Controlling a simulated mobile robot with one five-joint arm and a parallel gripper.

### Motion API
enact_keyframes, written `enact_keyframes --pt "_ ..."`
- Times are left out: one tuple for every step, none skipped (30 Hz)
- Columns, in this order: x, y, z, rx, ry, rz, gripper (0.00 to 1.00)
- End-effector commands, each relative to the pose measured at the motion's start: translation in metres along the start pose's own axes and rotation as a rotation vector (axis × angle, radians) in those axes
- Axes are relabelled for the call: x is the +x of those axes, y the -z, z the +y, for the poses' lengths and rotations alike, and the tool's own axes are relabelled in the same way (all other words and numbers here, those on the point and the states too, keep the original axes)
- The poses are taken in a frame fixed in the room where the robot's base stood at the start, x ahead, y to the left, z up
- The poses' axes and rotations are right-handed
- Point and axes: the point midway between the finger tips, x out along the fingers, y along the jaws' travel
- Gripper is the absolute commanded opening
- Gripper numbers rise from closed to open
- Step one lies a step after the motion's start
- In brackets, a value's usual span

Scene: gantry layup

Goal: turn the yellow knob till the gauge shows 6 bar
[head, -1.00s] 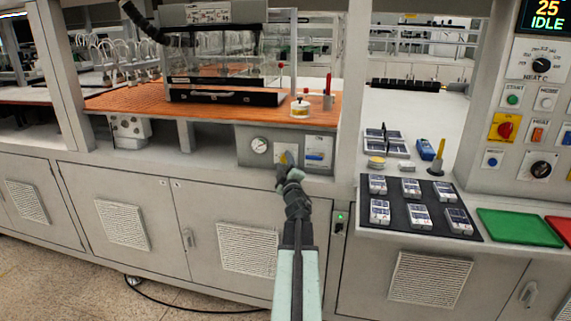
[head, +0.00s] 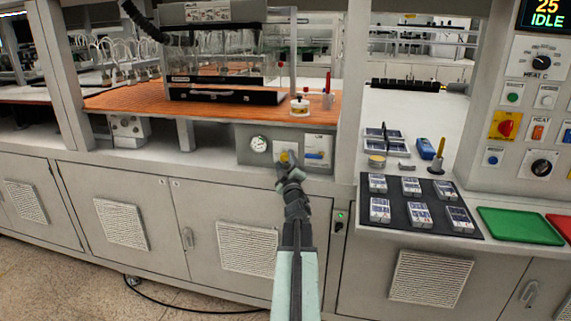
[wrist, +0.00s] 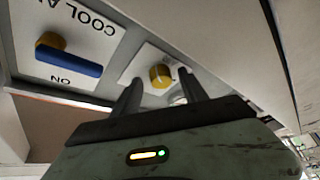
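The yellow knob (head: 284,156) sits on a pale plate in the grey panel under the orange bench. It also shows in the wrist view (wrist: 160,76), with a light mark on its face. My gripper (head: 286,165) is just in front of and below the knob. In the wrist view my gripper's fingers (wrist: 159,84) are apart, one on each side of the knob, with gaps visible between them and it. The round gauge (head: 259,144) is left of the knob in the head view; its needle is too small to read surely.
A blue lever valve (head: 316,155) is close to the right of the knob; its blue handle (wrist: 68,55) shows in the wrist view. The orange bench top (head: 240,112) overhangs the panel. Cabinet doors (head: 130,210) are below. A black mat (head: 420,208) with several modules lies right.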

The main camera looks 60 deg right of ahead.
Motion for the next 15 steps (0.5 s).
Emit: enact_keyframes --pt "0.0 0.0 0.0 0.0 0.0 0.001 0.51" --pt "0.0 0.0 0.0 0.0 0.0 0.001 0.51" --pt "0.0 0.0 0.0 0.0 0.0 0.001 0.51" --pt "0.0 0.001 0.0 0.0 0.0 0.001 0.51" --pt "0.0 0.001 0.0 0.0 0.0 0.001 0.51" --pt "-0.002 0.001 0.0 0.0 0.0 0.002 0.51" --pt "-0.003 0.001 0.0 0.0 0.0 0.002 0.51" --pt "-0.005 0.001 -0.001 0.0 0.0 0.002 0.51" --pt "-0.01 0.0 -0.001 0.0 0.0 0.002 0.51" --pt "-0.014 0.0 -0.001 0.001 0.0 0.001 0.51" --pt "-0.018 0.0 -0.001 0.001 0.0 0.001 0.51" --pt "-0.026 0.0 -0.001 0.0 0.0 0.001 0.51" --pt "-0.032 0.0 -0.001 -0.001 0.0 0.001 0.51" --pt "-0.038 0.0 -0.002 -0.001 0.0 0.001 0.51" --pt "-0.047 -0.001 -0.002 -0.001 0.0 0.001 0.51"
